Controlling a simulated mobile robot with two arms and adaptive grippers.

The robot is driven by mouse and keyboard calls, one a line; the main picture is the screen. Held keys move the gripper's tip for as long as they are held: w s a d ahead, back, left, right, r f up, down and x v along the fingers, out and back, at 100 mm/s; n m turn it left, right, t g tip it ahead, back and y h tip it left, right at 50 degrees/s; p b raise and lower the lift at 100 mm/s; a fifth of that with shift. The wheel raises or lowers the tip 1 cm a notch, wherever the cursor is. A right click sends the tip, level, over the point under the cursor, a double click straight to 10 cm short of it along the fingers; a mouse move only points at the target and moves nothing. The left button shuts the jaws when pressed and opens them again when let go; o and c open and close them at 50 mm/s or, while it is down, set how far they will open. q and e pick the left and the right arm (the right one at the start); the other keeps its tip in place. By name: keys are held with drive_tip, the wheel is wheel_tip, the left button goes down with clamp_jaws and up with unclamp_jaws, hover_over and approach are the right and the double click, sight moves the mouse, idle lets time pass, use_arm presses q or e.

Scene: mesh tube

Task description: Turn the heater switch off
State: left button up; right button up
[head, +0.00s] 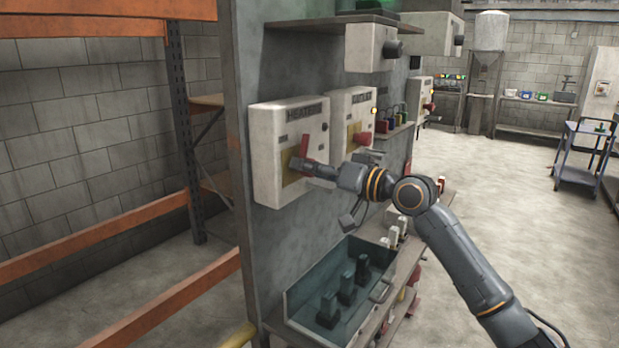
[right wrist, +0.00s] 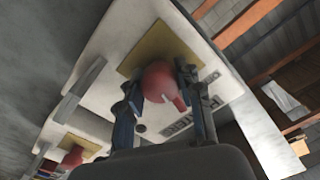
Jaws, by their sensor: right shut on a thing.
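The heater box (head: 262,140) is a pale box on the grey panel, with "HEATER" lettering on its upper front. Its red switch handle (head: 305,148) stands upright in front of a yellow plate (head: 289,165). My right gripper (head: 299,166) is at this handle. In the right wrist view the red handle (right wrist: 160,82) sits between the two fingers of my right gripper (right wrist: 165,85), in front of the yellow plate (right wrist: 148,47). The gripper is shut on the handle. My left gripper is not in view.
A second labelled box (head: 345,105) with a red handle (head: 358,139) is just right of the heater box. A glass-fronted bin (head: 340,285) with dark items is below. An orange-beamed rack (head: 178,110) stands left; open floor (head: 490,190) lies right.

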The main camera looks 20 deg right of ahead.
drive_tip(key=shift+f+n+b, duration=0.2)
drive_tip(key=shift+n+b, duration=0.55)
drive_tip(key=shift+n, duration=0.85)
drive_tip(key=o, duration=1.2)
drive_tip(key=shift+r, duration=0.1)
drive_tip(key=v, duration=1.2)
